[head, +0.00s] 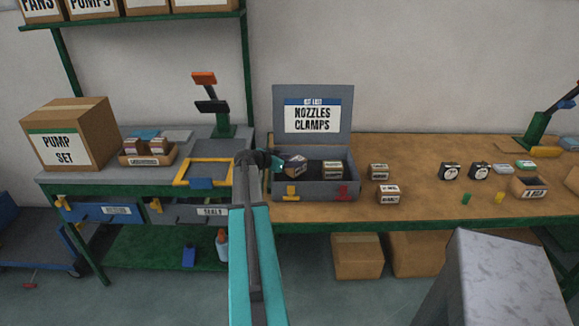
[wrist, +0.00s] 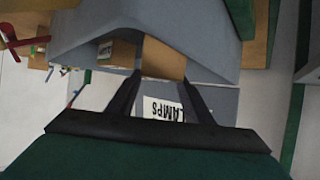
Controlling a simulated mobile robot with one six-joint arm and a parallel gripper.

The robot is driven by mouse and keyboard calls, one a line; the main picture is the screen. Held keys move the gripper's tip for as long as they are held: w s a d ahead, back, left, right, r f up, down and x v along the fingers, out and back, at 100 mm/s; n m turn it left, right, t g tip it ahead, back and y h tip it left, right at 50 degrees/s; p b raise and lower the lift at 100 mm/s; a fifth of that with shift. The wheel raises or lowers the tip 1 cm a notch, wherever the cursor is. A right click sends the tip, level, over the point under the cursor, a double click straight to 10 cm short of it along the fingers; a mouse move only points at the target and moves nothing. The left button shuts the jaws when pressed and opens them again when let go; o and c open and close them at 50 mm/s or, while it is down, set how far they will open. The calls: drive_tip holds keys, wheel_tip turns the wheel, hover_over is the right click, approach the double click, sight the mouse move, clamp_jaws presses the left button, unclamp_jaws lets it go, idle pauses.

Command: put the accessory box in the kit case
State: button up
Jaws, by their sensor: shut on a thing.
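The grey kit case (head: 318,190) stands open on the wooden bench, its lid (head: 312,105) upright and labelled "NOZZLES CLAMPS". My gripper (head: 279,161) is at the left end of the case, shut on a small cardboard box (head: 297,167), taken as the accessory box. The box looks tilted and is over or inside the left part of the case; I cannot tell if it touches the floor. In the wrist view, the box (wrist: 163,58) sits between the two fingertips (wrist: 162,82). Its label is too small to read.
Another small box (head: 332,169) sits in the case's right part. Two similar boxes (head: 379,171) (head: 388,194) stand on the bench right of the case. A yellow frame (head: 203,172) lies to the left. Gauges (head: 450,171) and an open carton (head: 527,188) are farther right.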

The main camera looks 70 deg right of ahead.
drive_tip(key=shift+f, duration=1)
drive_tip(key=shift+f, duration=0.15)
drive_tip(key=o, duration=1.1)
drive_tip(key=shift+o, duration=0.2)
drive_tip(key=b+v, duration=0.3)
drive_tip(key=v, duration=0.9)
